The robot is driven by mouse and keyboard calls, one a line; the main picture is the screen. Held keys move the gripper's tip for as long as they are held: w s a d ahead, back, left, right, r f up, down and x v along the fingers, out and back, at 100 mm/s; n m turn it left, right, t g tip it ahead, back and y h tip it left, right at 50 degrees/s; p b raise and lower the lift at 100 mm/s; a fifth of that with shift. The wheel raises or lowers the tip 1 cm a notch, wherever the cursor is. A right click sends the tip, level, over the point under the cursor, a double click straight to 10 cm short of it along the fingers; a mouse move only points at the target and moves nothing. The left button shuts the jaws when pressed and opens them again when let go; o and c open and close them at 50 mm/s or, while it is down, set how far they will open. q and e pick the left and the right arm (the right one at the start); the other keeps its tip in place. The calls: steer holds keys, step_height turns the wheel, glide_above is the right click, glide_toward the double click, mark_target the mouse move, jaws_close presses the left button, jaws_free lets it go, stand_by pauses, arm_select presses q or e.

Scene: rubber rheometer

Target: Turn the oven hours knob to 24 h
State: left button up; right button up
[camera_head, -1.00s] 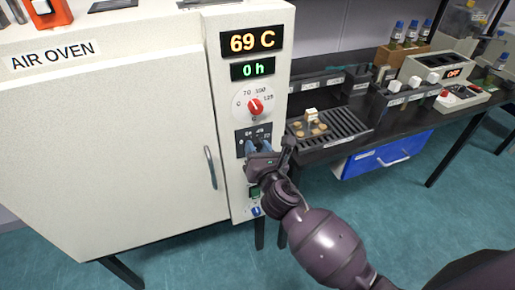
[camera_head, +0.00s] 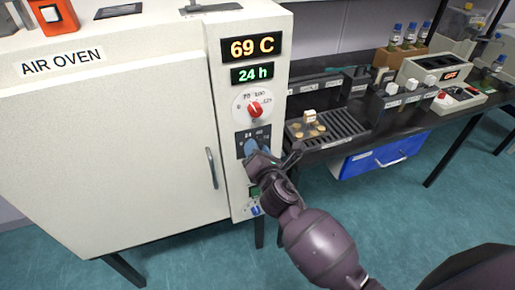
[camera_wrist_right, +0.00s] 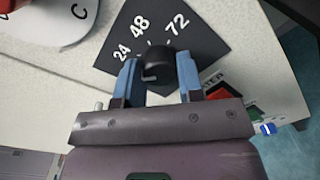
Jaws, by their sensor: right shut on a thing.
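The air oven (camera_head: 110,130) stands at the left with its door shut. Its green hours display (camera_head: 252,74) reads 24 h, and the temperature display (camera_head: 252,47) above it reads 69 C. The hours knob (camera_wrist_right: 158,68) is black and sits on a dark plate (camera_wrist_right: 190,35) marked 24, 48 and 72. My right gripper (camera_wrist_right: 158,78) is shut on the knob, one blue finger on each side. In the head view the right gripper (camera_head: 258,150) hides most of the knob. My left gripper is not in view.
A red temperature knob (camera_head: 255,109) on a white dial sits just above the hours plate. Green and blue controls (camera_head: 255,210) lie below. A black bench (camera_head: 340,150) with a slotted rack and a blue drawer (camera_head: 385,155) stands to the right.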

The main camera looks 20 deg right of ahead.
steer(key=shift+m+p, duration=0.5)
steer(key=shift+m, duration=1.7)
steer(key=o, duration=0.9)
steer(key=s, duration=1.1)
steer(key=shift+r, duration=0.2)
steer(key=shift+w, duration=0.1)
